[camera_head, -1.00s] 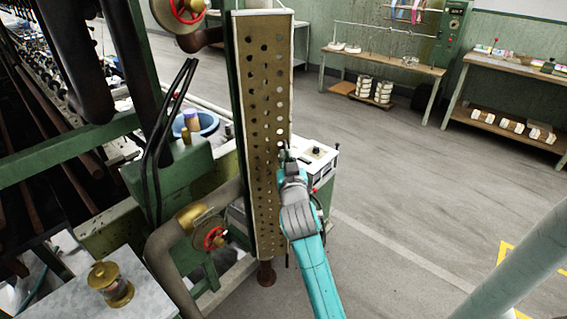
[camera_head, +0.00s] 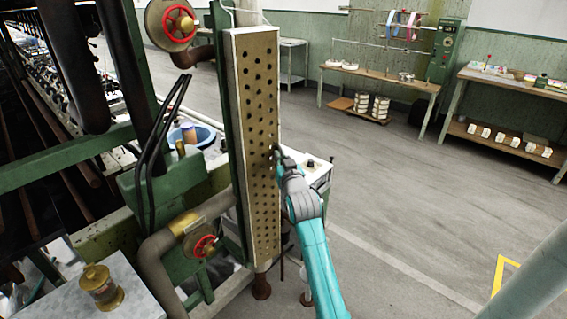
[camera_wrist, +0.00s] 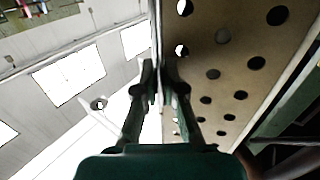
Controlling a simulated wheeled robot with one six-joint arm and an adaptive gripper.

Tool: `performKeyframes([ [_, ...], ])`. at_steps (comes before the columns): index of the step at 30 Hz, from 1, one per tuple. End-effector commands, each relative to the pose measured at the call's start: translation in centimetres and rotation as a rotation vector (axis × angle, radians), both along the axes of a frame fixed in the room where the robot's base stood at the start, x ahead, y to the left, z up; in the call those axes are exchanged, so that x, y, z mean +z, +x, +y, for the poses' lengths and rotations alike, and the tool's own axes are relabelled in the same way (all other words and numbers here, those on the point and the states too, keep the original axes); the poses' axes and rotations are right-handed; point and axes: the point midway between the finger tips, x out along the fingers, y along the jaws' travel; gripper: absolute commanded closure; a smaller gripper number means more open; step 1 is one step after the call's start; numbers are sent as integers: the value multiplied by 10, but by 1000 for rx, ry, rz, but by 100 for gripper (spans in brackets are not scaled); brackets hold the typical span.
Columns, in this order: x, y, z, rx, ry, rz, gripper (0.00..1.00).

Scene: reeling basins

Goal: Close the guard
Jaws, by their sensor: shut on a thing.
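The guard is a tall, upright perforated panel (camera_head: 255,115) with a pale rim, standing at the right side of a green machine frame (camera_head: 224,150). In the wrist view, its holed face (camera_wrist: 230,60) fills the upper right. My gripper (camera_head: 277,156) is at the panel's right edge, around mid-height. In the wrist view, my gripper's two fingers (camera_wrist: 160,78) are shut on that edge, one on each side. The back of the panel is hidden in the head view.
Red handwheels (camera_head: 171,22) and a bent pipe (camera_head: 165,255) are left of the panel. Open floor lies right, before the benches (camera_head: 380,80).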

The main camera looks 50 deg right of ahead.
Motion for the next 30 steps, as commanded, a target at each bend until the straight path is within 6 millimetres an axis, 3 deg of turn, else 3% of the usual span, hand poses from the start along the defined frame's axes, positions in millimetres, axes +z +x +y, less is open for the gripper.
performKeyframes([
  [12,0,27,-22,-3,1,2,100],
  [30,-1,32,-26,-3,2,3,100],
])
